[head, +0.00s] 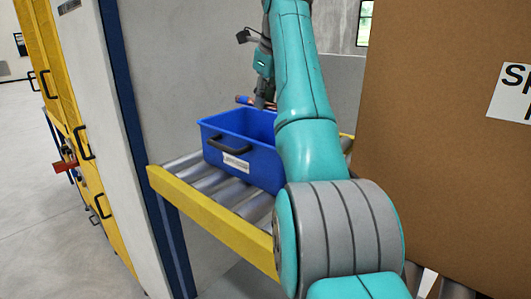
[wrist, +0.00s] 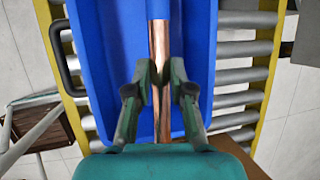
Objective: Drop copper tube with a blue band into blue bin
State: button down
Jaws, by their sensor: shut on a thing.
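The copper tube (wrist: 155,110) shows in the wrist view between the fingers of my gripper (wrist: 160,85), which is shut on it. The tube has a blue end or band (wrist: 158,33) that is hard to tell from the blue behind it. In the head view the tube's blue band (head: 242,99) shows just above the far rim of the blue bin. The blue bin (head: 237,160) stands on the roller conveyor. In the wrist view the bin (wrist: 100,50) lies under the gripper and tube. My gripper (head: 261,104) is partly hidden behind the bin and arm in the head view.
The conveyor has grey rollers and a yellow side rail (head: 210,217). A large cardboard box (head: 440,150) stands close on the right. A white and blue wall panel (head: 95,130) and yellow cabinets (head: 60,90) stand on the left. Open floor (head: 25,200) lies at far left.

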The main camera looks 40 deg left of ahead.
jog(key=shift+f, duration=2.05)
jog(key=c, duration=0.9)
grip_release()
jog(key=shift+c, duration=0.2)
jog(key=shift+r, duration=0.1)
jog(key=shift+r, duration=4.9)
